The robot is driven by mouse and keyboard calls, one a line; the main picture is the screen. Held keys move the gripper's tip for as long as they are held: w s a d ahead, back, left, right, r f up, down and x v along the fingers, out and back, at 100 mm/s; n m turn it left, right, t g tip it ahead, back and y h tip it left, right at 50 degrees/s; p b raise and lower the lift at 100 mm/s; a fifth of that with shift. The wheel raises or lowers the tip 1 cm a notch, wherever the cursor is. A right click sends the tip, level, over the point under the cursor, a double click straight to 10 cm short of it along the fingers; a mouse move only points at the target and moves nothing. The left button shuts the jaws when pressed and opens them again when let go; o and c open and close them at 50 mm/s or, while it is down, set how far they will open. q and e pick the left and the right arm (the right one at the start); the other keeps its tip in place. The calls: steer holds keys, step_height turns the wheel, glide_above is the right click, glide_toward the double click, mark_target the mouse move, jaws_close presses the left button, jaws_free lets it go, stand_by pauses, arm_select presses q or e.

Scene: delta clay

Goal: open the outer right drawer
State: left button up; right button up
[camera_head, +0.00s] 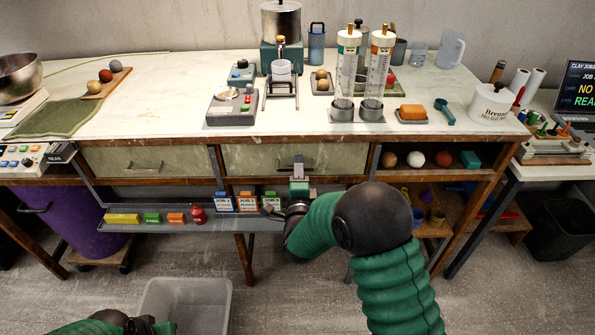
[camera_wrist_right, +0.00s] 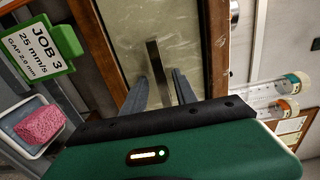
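The right drawer (camera_head: 345,157) has a pale greenish front in the wooden bench and looks shut, its front level with the frame. My right gripper (camera_head: 298,168) is in front of the middle of this drawer, at its handle. In the right wrist view the handle is a grey metal bar (camera_wrist_right: 158,68) lying between the two spread fingers of my right gripper (camera_wrist_right: 158,82). The fingers are apart and I see no clear contact with the bar. Part of my left arm shows at the bottom left edge; its fingers cannot be made out.
A left drawer (camera_head: 110,161) with its own handle sits beside it. A low rail shelf (camera_head: 225,226) with coloured blocks and job cards runs below the drawers. A clear bin (camera_head: 186,305) stands on the floor. Open shelves with clay balls (camera_head: 443,159) are at right.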

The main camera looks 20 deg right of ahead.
steer(key=shift+w+a+r, duration=0.1)
steer(key=shift+a+r, duration=0.05)
steer(key=shift+a, duration=0.65)
steer(key=c, duration=0.4)
steer(key=shift+d, duration=0.1)
steer(key=c, duration=0.3)
steer(key=shift+d, duration=0.3)
jaws_close()
